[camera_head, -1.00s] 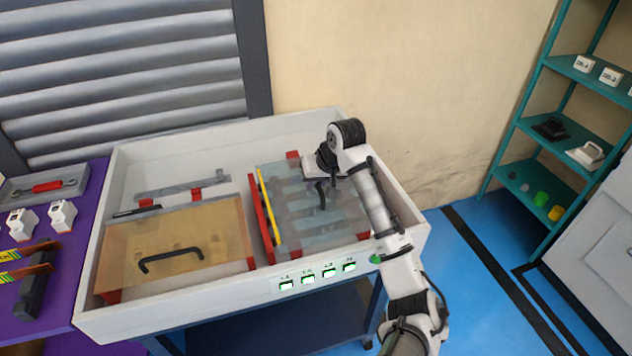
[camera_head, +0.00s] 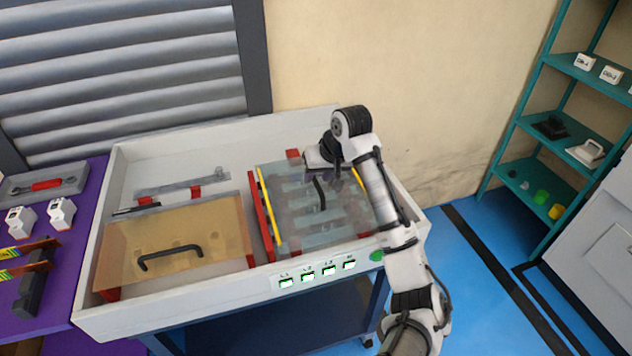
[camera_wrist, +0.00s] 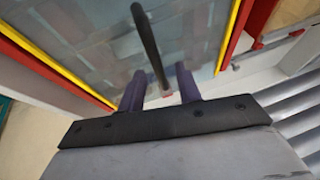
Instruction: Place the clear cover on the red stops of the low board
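The clear cover (camera_head: 338,229), a see-through grey panel with a black handle (camera_head: 318,194), lies over the right part of the white tray. Yellow strips run along two of its sides; red blocks (camera_head: 293,155) show at its edges. It also shows in the wrist view (camera_wrist: 90,45). The low board beneath is seen only dimly, and contact with each stop cannot be told. My gripper (camera_head: 322,172) is just above and behind the handle. In the wrist view its two fingers (camera_wrist: 160,85) are apart, with the handle showing between or just beyond them.
An orange see-through cover (camera_head: 205,225) with a black handle lies in the left part of the tray. A red rail (camera_head: 262,215) stands between the covers. The white tray wall (camera_head: 190,305) surrounds both. A purple bench (camera_head: 85,185) is left; a teal shelf (camera_head: 560,140) is right.

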